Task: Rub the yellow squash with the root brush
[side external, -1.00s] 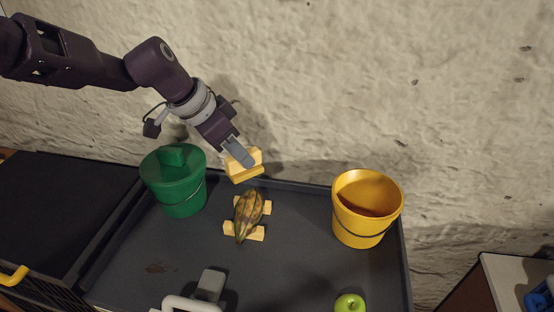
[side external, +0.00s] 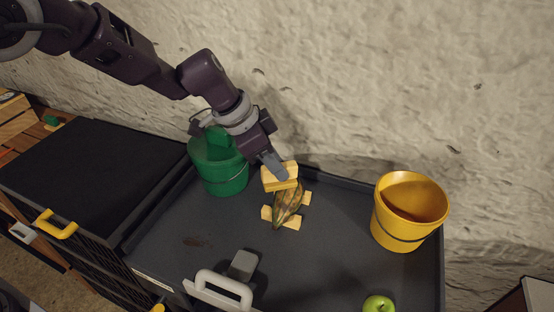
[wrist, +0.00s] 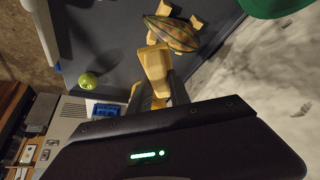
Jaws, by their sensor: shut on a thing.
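The squash (side external: 289,205), yellow-orange with green stripes, lies on pale yellow wooden blocks (side external: 293,222) on the dark tray. It also shows in the wrist view (wrist: 172,34). My gripper (side external: 275,168) is shut on the root brush (side external: 280,181), a pale yellow block. In the wrist view the brush (wrist: 155,68) sticks out between the fingers. It is at the far upper end of the squash and overlaps it in the side view. I cannot tell whether they touch. The underside of the brush is hidden.
A green bucket (side external: 222,175) stands close to the left of my gripper. A yellow bucket (side external: 408,212) stands at the right of the dark tray (side external: 210,225). A green apple (side external: 378,304) and a grey-white handled thing (side external: 222,287) are at the front. A rough wall is behind.

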